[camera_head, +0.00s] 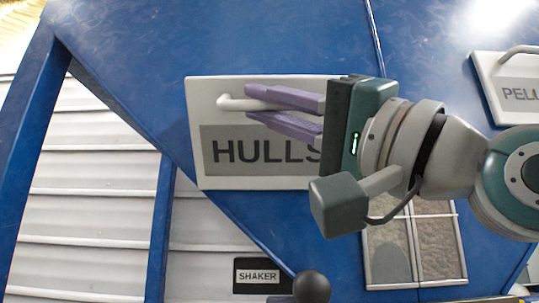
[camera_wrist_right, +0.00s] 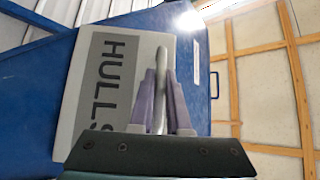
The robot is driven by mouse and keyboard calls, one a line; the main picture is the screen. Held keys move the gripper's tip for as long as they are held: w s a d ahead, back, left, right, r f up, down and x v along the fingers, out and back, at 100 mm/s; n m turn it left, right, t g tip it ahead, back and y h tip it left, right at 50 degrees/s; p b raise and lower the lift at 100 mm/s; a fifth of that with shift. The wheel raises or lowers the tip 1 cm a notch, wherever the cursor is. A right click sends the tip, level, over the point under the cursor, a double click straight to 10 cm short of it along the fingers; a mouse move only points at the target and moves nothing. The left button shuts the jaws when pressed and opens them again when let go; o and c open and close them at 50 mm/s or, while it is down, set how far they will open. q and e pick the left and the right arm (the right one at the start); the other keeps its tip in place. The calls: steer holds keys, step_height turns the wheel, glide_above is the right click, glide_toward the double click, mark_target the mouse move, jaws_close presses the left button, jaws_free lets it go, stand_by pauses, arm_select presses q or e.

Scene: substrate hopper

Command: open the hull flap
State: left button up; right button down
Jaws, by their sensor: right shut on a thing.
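The hull flap (camera_head: 195,130) is a white panel with a grey field lettered HULLS, set on the blue hopper; it lies shut or nearly so, which I cannot tell exactly. It also shows in the right wrist view (camera_wrist_right: 75,110). A pale bar handle (camera_head: 228,103) runs along its upper edge. My right gripper (camera_head: 285,110) has its purple fingers shut on the handle, one on each side; the wrist view shows the handle (camera_wrist_right: 160,70) between the fingers (camera_wrist_right: 161,85). My right arm covers the right part of the flap. My left gripper is not in view.
The blue hopper wall (camera_head: 230,40) slopes behind. A second white flap, lettered PELL (camera_head: 490,85), sits at the right with its own handle. Below are a window (camera_head: 385,260), a SHAKER label (camera_head: 262,275) and a dark round knob (camera_head: 311,288). A blue post (camera_head: 35,120) stands left.

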steer(key=c, duration=0.9)
jaws_free()
steer(key=b+v, duration=0.5)
steer(key=v, duration=0.5)
steer(key=shift+b, duration=0.4)
steer(key=shift+c, duration=0.3)
